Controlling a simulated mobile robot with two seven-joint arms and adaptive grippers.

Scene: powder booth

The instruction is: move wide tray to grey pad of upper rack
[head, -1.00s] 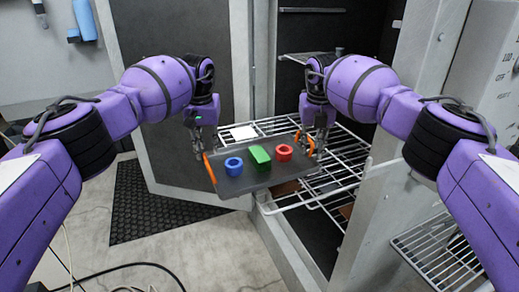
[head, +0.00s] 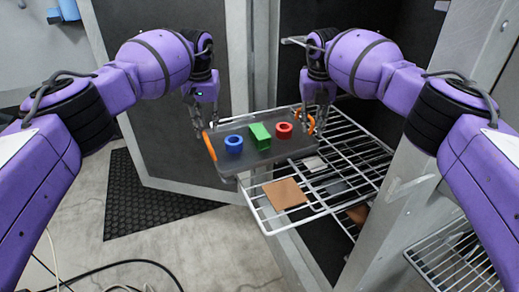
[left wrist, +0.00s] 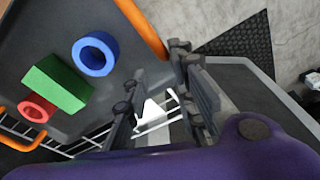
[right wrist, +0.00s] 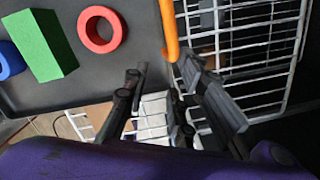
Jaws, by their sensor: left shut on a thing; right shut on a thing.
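The wide tray (head: 275,152) is dark grey with an orange handle at each end. My left gripper (head: 206,124) is shut on its left handle (left wrist: 140,25). My right gripper (head: 317,122) is shut on its right handle (right wrist: 168,30). The tray is held above the back left of the upper rack (head: 355,178), a white wire shelf. It carries a blue ring (head: 233,144), a green block (head: 260,136) and a red ring (head: 284,130). A pale pad (left wrist: 152,110) shows below my left fingers; the tray hides it in the head view.
A brown pad (head: 285,193) lies on the front of the upper rack. A small pale patch (head: 315,163) shows right of the tray; its level is unclear. The open door (head: 175,95) stands left, the grey cabinet wall (head: 420,150) right. Another wire rack (head: 460,262) is lower right.

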